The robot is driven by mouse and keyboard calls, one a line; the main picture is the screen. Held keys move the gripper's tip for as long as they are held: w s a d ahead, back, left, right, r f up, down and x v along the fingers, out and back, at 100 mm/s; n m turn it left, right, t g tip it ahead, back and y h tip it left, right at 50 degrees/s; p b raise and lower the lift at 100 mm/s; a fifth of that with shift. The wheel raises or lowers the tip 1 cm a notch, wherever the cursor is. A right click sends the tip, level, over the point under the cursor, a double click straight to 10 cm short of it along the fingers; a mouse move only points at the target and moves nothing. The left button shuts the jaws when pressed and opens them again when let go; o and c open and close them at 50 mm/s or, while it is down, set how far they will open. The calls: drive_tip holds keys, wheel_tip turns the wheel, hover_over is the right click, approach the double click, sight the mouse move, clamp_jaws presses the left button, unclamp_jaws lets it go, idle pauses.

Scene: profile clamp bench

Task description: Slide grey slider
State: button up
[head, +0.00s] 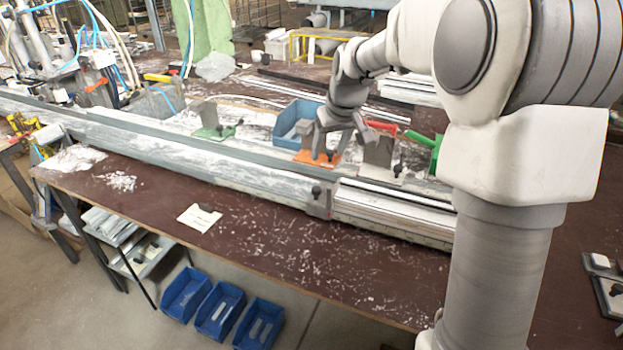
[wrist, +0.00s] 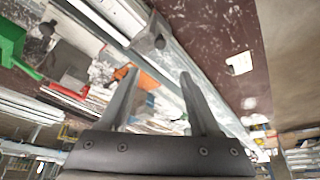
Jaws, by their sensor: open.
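The grey slider (head: 384,174) sits on the long bench rail, with a grey upright plate and a dark knob. It stands just right of the orange slider (head: 306,157), which also has an upright plate. My gripper (head: 340,125) is above the rail near the orange slider, left of the grey slider's plate. In the wrist view, my gripper (wrist: 158,73) has its two fingers spread. Part of the orange slider (wrist: 148,78) shows between and beyond them. I cannot tell whether a finger touches it. I cannot clearly make out the grey slider in the wrist view.
A green slider (head: 212,133) stands farther left along the rail, and a green piece (head: 436,150) stands at right. A blue bin (head: 290,118) is behind the rail. A dark knobbed block (head: 319,198) is on the rail's front. The brown front tabletop is mostly clear, with scattered shavings.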

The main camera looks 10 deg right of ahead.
sight(316, 189)
drive_tip(key=x, duration=1.7)
drive_tip(key=shift+s+b, duration=0.15)
drive_tip(key=shift+b, duration=0.2)
drive_tip(key=shift+c, duration=0.3)
clamp_jaws()
